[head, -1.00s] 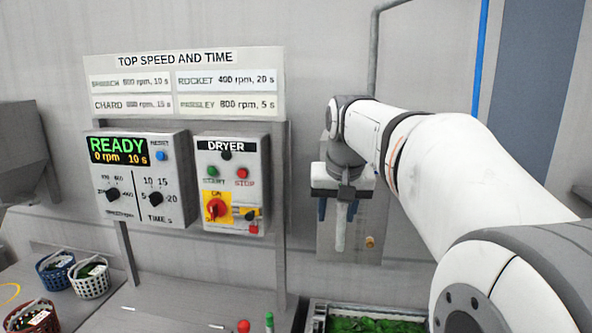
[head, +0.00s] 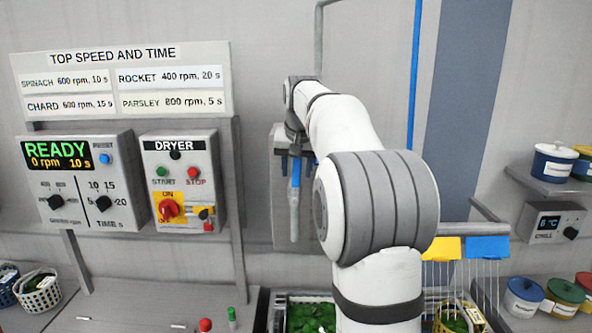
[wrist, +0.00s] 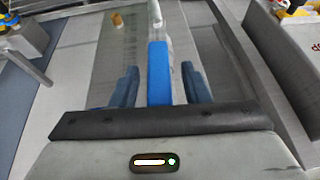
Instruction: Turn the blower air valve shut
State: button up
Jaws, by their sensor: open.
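The blower air valve's lever is a long blue handle (wrist: 160,75), seen in the wrist view between my two fingers, with a pale end beyond it. In the head view the lever (head: 294,185) hangs roughly upright in front of a grey wall plate (head: 305,230), partly hidden by my wrist. My gripper (wrist: 159,88) is open, with one dark blue finger on each side of the lever. Gaps show between the lever and both fingers. The valve body is hidden behind my gripper and arm.
The dryer box (head: 180,180) and the speed and time box (head: 75,180) stand to the left. A grey pipe (head: 318,45) and a blue pipe (head: 414,80) run up the wall. A tray of greens (head: 311,315) lies below. Shelves with pots (head: 553,162) are at right.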

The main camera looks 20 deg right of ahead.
jog(key=shift+w+f, duration=0.25)
jog(key=shift+f, duration=0.3)
grip_shut()
